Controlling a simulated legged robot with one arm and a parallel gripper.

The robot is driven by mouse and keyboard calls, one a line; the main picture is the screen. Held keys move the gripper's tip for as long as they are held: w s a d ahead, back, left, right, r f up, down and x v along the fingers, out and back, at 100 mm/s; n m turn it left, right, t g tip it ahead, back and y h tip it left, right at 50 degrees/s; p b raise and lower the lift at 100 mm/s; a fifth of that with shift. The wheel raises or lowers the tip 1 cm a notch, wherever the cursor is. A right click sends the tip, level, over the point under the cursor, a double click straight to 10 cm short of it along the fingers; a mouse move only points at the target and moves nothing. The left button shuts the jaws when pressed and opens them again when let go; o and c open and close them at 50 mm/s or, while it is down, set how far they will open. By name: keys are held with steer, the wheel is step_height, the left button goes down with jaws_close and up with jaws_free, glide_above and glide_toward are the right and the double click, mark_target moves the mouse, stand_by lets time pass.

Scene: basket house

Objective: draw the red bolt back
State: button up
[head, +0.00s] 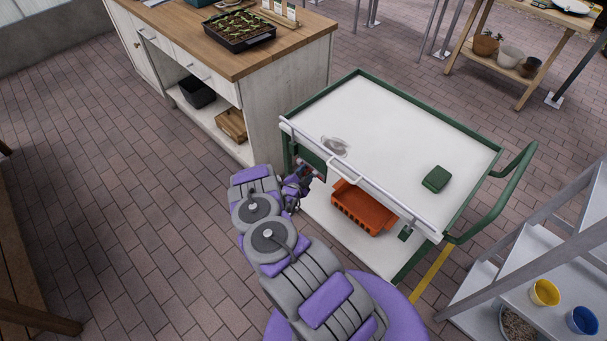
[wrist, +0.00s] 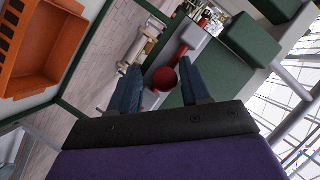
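The red bolt (wrist: 166,79) shows in the wrist view as a round red end with a red bar running up to a grey plate on a dark green panel (wrist: 250,80). My gripper (wrist: 160,66) is open, with one dark blue finger on each side of the red end. Gaps show between the fingers and the red, and I see no clear contact. In the head view my gripper (head: 304,180) is at the left front corner of the green-framed trolley (head: 400,120), below its top. There my gripper and arm mostly hide the bolt.
An orange crate (head: 362,208) stands on the trolley's lower shelf, right of my gripper; it also fills the upper left of the wrist view (wrist: 35,50). A wooden-topped bench (head: 220,55) stands behind left. The brick floor at left is clear.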

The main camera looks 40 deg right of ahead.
steer(key=shift+w, duration=0.1)
steer(key=shift+s+a+r, duration=0.15)
steer(key=shift+s+a, duration=0.05)
steer(key=shift+a, duration=0.4)
steer(key=p+v, duration=0.2)
steer(key=v, duration=1.4)
steer(key=shift+p, duration=0.3)
steer(key=shift+s, duration=0.1)
